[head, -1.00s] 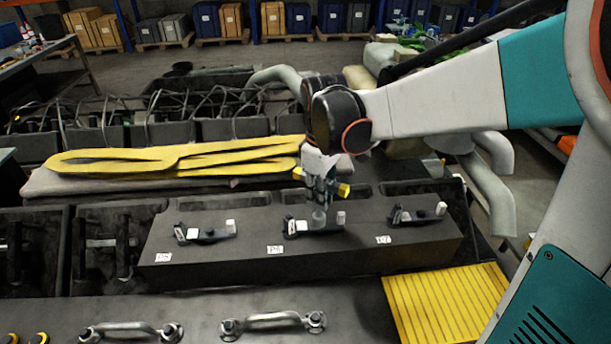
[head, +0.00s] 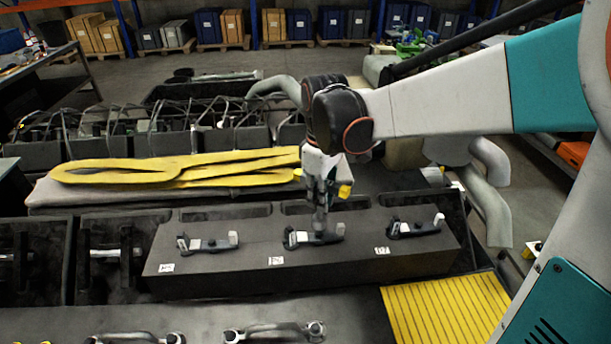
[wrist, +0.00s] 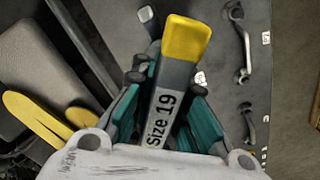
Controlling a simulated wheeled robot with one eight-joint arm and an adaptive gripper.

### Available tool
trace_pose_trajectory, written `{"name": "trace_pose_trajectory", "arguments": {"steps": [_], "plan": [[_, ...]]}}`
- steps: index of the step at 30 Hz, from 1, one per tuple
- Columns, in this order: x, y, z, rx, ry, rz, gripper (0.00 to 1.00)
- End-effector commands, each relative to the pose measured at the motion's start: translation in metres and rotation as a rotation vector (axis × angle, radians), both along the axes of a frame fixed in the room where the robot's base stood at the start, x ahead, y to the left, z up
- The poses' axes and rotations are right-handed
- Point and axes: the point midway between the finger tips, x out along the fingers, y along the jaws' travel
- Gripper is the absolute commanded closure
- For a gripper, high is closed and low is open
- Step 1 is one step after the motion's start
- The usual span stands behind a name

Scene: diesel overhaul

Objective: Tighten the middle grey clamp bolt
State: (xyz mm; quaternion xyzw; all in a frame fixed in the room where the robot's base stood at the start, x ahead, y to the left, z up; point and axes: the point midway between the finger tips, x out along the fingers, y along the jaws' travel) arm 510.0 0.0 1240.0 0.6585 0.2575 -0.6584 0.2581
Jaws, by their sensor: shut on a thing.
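The middle clamp (head: 298,240) is a dark and pale bracket on top of the long dark block, behind the middle label. My gripper (head: 322,187) is above it and shut on a tool, whose lower end (head: 319,221) comes down onto the clamp. The wrist view shows the tool (wrist: 165,105) between the teal fingers: a grey bar marked "Size 19" with a yellow end (wrist: 187,39). The bolt itself is hidden by the tool. I cannot tell whether the tool is seated on it.
Similar clamps stand on the block (head: 350,268) at the left (head: 208,244) and right (head: 415,229). Metal handles (head: 275,332) lie in front. A yellow strap (head: 180,170) lies behind. A yellow ribbed plate (head: 445,315) is at the front right.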

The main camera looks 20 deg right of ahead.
Motion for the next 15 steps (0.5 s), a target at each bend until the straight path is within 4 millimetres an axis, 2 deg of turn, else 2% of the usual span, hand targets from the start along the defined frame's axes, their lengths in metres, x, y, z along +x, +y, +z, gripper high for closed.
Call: {"name": "trace_pose_trajectory", "arguments": {"steps": [8, 11, 15], "plan": [[0.000, 0.000, 0.001, 0.000, 0.000, 0.000, 1.00], [0.000, 0.000, 0.007, 0.000, 0.000, 0.000, 1.00], [-0.001, 0.000, 0.025, 0.000, 0.000, 0.000, 1.00]]}}
